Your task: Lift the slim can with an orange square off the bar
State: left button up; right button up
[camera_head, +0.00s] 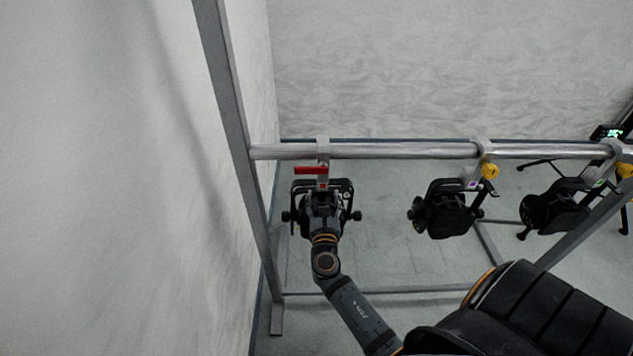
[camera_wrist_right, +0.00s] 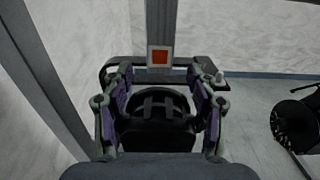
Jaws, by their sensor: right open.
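The slim can with an orange square (camera_head: 298,195) hangs below the horizontal bar (camera_head: 400,151) by a grey hook clamp (camera_head: 322,148) with a red lever. Its orange square on a white tag shows in the right wrist view (camera_wrist_right: 160,57), above the dark can body (camera_wrist_right: 155,135). My right gripper (camera_head: 324,203) is in front of the can and covers much of it in the head view. In the right wrist view its open fingers (camera_wrist_right: 160,80) stand on either side of the can. Whether they touch it, I cannot tell. My left gripper is not in view.
Two more black cans hang to the right, one with a purple tag (camera_head: 445,212) and one with a green tag (camera_head: 552,208). Their clamps have yellow knobs (camera_head: 490,171). A metal upright (camera_head: 232,100) stands close left, near the wall. A lit display (camera_head: 609,132) is far right.

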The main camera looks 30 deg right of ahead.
aim_at(323, 188)
jog(key=x, duration=0.2)
jog(key=shift+w+d, duration=0.1)
jog(key=shift+w, duration=0.15)
jog(key=shift+w+d+f, duration=0.1)
jog(key=shift+w+f, duration=0.05)
jog(key=shift+w, duration=0.15)
jog(key=p+x, duration=0.1)
jog(key=x, duration=0.4)
jog(key=shift+c, duration=0.4)
jog(key=shift+s, duration=0.2)
jog(key=shift+c, duration=1.2)
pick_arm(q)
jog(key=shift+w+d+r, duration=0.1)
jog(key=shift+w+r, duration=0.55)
pick_arm(e)
grip_shut()
jog(key=shift+w+r, duration=0.15)
jog(key=shift+r, duration=0.1)
